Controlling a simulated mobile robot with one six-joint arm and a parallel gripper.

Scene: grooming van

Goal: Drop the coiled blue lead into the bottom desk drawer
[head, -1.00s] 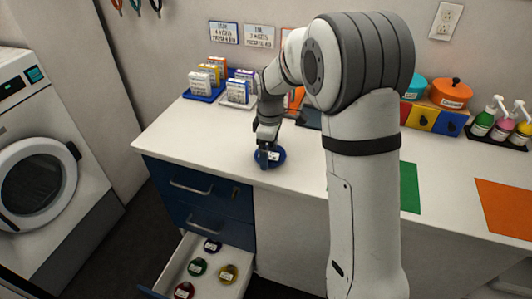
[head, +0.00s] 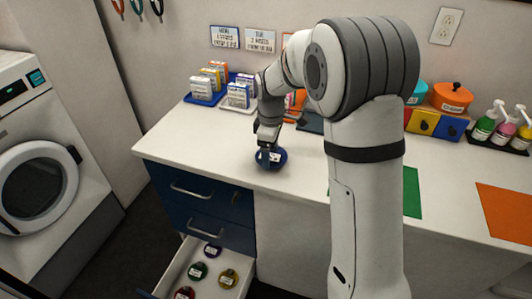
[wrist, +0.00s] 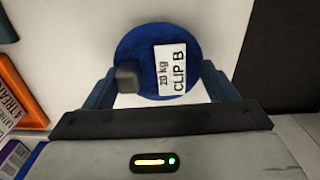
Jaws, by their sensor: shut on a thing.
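The coiled blue lead (head: 272,162) is a round blue coil at the desk's front edge, above the drawers. In the wrist view the coil (wrist: 140,45) has a white tag reading "20 kg CLIP B" and a dark block on it. My gripper (head: 268,147) points down at it, with its fingers shut on the coil's two sides. I cannot tell whether the coil touches the desk top. The bottom desk drawer (head: 178,262) is pulled open below and left, holding several coloured coils, among them blue, green, yellow and red ones. The drawer's front is cut off by the picture's edge.
The white desk top (head: 215,135) is clear left of my gripper. Boxes in a blue tray (head: 203,99) stand behind. A green mat (head: 411,192) and an orange mat (head: 505,212) lie to the right. The upper blue drawers (head: 195,195) are shut. A washer (head: 40,170) stands left.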

